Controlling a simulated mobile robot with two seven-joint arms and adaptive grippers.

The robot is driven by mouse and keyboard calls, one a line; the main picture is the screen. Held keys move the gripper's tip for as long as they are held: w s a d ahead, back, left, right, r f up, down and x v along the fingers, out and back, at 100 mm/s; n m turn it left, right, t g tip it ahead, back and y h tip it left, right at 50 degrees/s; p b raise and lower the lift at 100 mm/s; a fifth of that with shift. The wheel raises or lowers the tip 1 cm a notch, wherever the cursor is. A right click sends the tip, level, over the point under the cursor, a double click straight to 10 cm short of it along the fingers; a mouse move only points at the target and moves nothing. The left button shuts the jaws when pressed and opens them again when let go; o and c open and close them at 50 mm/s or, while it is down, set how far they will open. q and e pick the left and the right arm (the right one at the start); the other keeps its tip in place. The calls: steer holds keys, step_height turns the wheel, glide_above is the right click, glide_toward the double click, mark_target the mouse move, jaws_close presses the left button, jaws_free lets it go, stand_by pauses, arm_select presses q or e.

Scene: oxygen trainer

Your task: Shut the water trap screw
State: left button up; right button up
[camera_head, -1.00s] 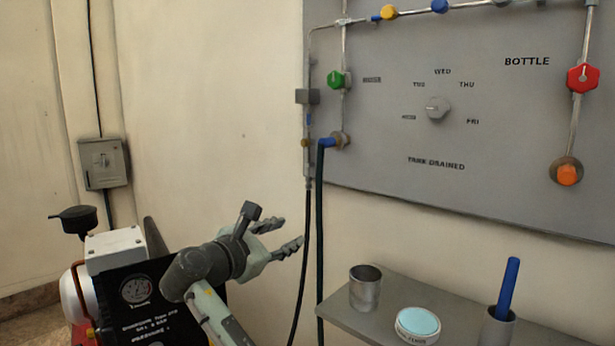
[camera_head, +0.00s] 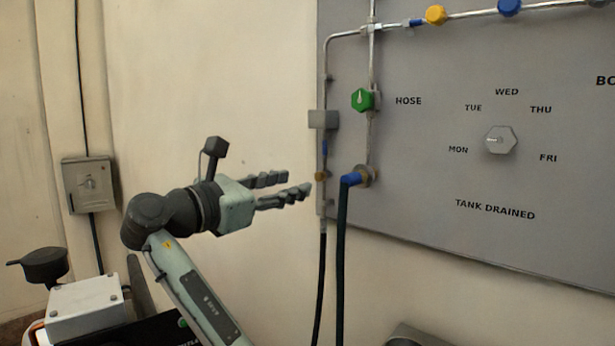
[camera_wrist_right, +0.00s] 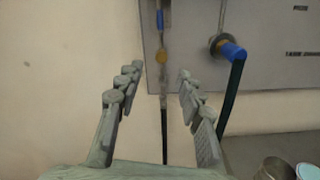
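A small brass knob (camera_head: 320,176), which looks like the water trap screw, sits low on the thin vertical pipe at the panel's left edge. It also shows in the right wrist view (camera_wrist_right: 161,57), between and just beyond the fingertips. My right gripper (camera_head: 297,184) is open and empty. Its fingers point at the knob from the left, with the tips close to it; the exact gap in depth is hard to tell. The wrist view shows both fingers (camera_wrist_right: 156,72) spread on either side of the pipe line. My left gripper is not in view.
A blue-ended hose fitting (camera_head: 352,179) with a dark hose stands just right of the knob. A black hose (camera_head: 319,290) hangs below it. A green valve (camera_head: 362,100) is above. A metal cup (camera_wrist_right: 275,169) stands at lower right in the wrist view.

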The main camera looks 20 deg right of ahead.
mark_target(317, 178)
steer(key=x, duration=0.6)
steer(key=shift+d+p, duration=0.3)
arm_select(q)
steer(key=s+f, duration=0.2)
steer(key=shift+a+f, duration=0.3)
arm_select(e)
jaws_close()
